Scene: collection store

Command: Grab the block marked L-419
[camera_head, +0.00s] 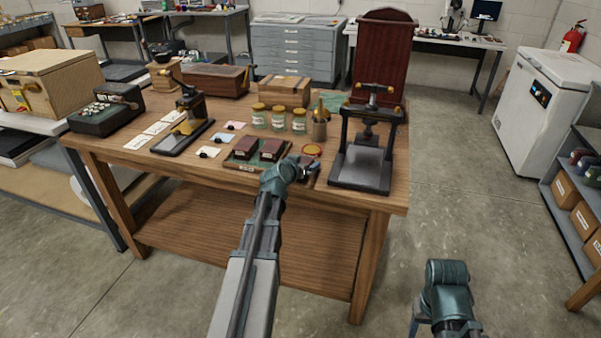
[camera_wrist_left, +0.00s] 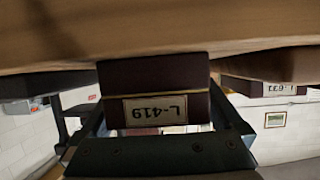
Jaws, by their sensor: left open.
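The block marked L-419 (camera_wrist_left: 153,85) is dark red with a pale label, upside down in the left wrist view. It sits in the picture's middle, in line with the gap of my left gripper (camera_wrist_left: 158,112). The jaws are open, one finger to each side; I cannot tell whether they touch it. Another labelled block (camera_wrist_left: 268,88) is at the right of that view. In the head view two dark red blocks (camera_head: 246,148) lie on a green tray (camera_head: 232,165), their labels unreadable. My left gripper (camera_head: 308,166) is at the tray's right, by the table's front edge. My right gripper is out of view.
A black press (camera_head: 364,165) stands close right of my left gripper. Behind the tray are several jars (camera_head: 279,119) and a wooden box (camera_head: 284,91). A stamping device (camera_head: 185,125) and cards (camera_head: 140,142) lie to the left. The wooden table's (camera_head: 180,172) front edge passes under my arm.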

